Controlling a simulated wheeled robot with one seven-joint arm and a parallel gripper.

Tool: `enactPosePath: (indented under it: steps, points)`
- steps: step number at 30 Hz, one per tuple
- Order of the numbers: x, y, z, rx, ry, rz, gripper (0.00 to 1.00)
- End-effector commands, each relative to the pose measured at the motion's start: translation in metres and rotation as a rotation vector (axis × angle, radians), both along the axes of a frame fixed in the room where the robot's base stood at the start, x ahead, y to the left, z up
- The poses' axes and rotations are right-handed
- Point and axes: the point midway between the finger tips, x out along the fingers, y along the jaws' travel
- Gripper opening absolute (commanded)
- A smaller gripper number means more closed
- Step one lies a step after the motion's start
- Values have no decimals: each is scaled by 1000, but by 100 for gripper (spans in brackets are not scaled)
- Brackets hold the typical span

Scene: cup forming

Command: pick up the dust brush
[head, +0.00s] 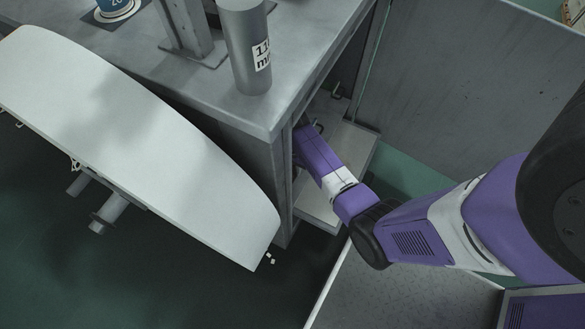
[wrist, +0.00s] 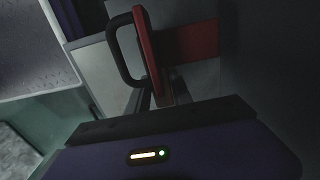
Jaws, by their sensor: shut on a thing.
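My gripper (wrist: 160,95) reaches into the open side of the grey machine. In the head view it is hidden by the machine's corner and my purple forearm. In the wrist view it is shut, in deep shadow, on a thing right at its fingers. A red piece with a black looped handle (wrist: 148,50) stands there, edge-on, just beyond my gripper's body. I take it for the dust brush, but no bristles show, and the exact contact is too dark to make out.
A grey shelf (head: 352,150) lies beside my forearm, inside the machine. The machine's worktop (head: 190,85) carries a grey cylinder (head: 249,50) and a blue cup (head: 115,8). A big white curved panel (head: 130,130) stands at the left. A grey wall panel (head: 470,80) closes the right.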

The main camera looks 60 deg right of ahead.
Motion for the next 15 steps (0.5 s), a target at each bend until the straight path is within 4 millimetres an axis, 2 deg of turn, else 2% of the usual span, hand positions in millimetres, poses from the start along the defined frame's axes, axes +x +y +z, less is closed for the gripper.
enactPosePath:
  steps: [7, 9, 15]
  points:
    - [1, -1, 40, -1, -3, -1, 0]
    - [-17, 0, 35, 1, 4, -3, 0]
    - [-56, -2, 35, 1, 2, -3, 0]
